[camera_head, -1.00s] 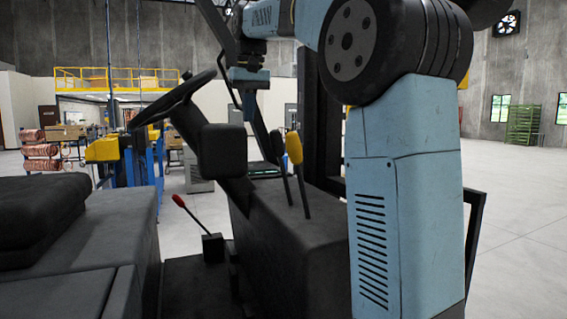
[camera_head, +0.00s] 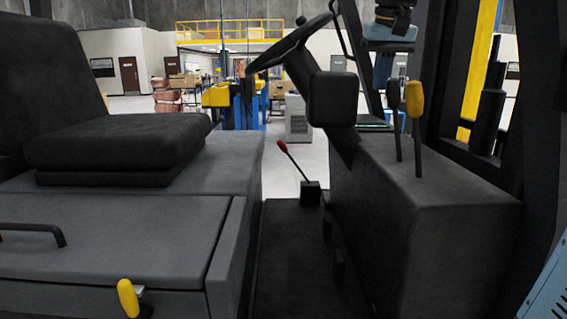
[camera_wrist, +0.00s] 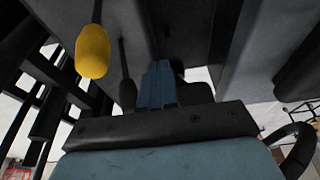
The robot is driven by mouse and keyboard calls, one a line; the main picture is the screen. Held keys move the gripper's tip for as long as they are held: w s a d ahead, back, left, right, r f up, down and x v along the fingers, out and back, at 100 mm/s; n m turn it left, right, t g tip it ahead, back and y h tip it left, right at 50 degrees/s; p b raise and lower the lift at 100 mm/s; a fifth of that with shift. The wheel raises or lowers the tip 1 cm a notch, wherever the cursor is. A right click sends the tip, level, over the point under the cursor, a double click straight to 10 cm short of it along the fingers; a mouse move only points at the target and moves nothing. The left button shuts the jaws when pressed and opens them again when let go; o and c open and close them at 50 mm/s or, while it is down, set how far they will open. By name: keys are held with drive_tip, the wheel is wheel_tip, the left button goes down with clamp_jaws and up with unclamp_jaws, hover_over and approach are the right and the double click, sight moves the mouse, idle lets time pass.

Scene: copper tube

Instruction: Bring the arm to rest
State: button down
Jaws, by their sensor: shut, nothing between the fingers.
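My gripper (camera_wrist: 158,68) shows in the wrist view as two blue fingers side by side, shut and empty. They point toward the dark body of a vehicle. In the head view my gripper (camera_head: 382,82) hangs at the upper right, partly behind the black levers. A light blue part of my own arm (camera_head: 549,292) shows at the lower right edge. Most of the arm is out of the head view.
A forklift fills the foreground: black seat (camera_head: 115,145), steering wheel (camera_head: 292,45), red-knobbed lever (camera_head: 290,155) and yellow-knobbed lever (camera_head: 415,100). A yellow knob (camera_wrist: 92,51) is close to my gripper in the wrist view. Behind stand a blue-yellow machine (camera_head: 240,100) and open floor.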

drive_tip(key=s+f, duration=0.7)
drive_tip(key=s+d+f+t, duration=0.1)
drive_tip(key=s+f, duration=0.6)
drive_tip(key=s+d+f+t, duration=0.1)
drive_tip(key=s+f, duration=0.6)
drive_tip(key=f, duration=0.1)
drive_tip(key=shift+s+f, duration=0.1)
